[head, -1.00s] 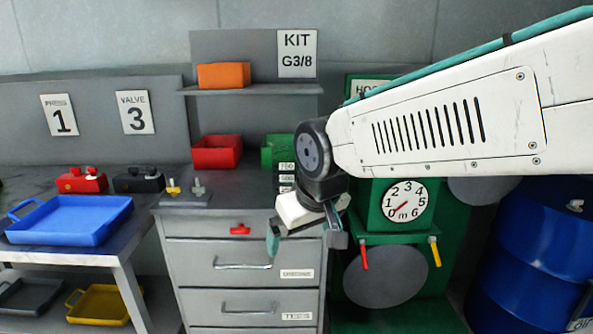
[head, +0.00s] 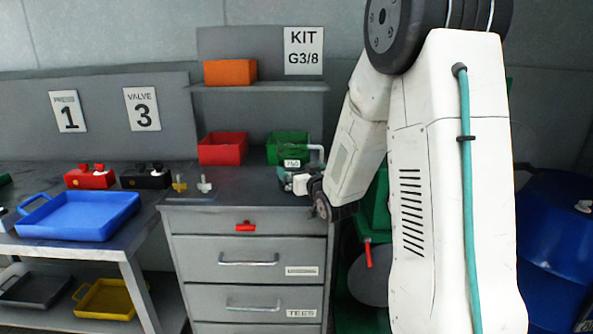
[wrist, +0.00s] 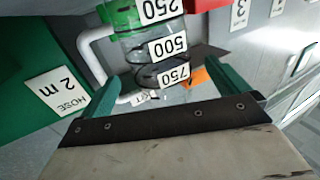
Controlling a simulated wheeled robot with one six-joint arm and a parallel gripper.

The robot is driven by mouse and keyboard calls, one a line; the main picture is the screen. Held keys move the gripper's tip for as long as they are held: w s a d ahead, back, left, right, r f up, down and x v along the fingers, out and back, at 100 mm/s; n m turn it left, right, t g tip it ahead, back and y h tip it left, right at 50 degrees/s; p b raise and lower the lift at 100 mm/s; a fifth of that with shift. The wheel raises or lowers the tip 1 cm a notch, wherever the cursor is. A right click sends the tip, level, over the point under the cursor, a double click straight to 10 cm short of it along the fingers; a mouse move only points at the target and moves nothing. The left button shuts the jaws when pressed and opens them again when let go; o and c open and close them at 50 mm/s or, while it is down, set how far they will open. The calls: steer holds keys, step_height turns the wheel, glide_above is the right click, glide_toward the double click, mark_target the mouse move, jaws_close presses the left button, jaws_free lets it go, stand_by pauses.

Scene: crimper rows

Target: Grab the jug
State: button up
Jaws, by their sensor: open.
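The jug (head: 292,163) is clear with white number labels and a white handle. It stands on the grey cabinet top in front of the green bin, partly hidden by my gripper. In the wrist view the jug (wrist: 166,48) appears upside down, with its labels facing me and its handle at the left.
A green bin (head: 284,141) is behind the jug and a red bin (head: 222,148) is left of it. Small fittings (head: 204,185) stand on the left of the cabinet top (head: 235,186). A green hose panel (wrist: 30,50) is close to the jug's handle side.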

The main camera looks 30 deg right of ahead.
steer(key=x, duration=0.6)
steer(key=shift+w+d, duration=0.1)
steer(key=shift+w, duration=0.2)
steer(key=c, duration=1)
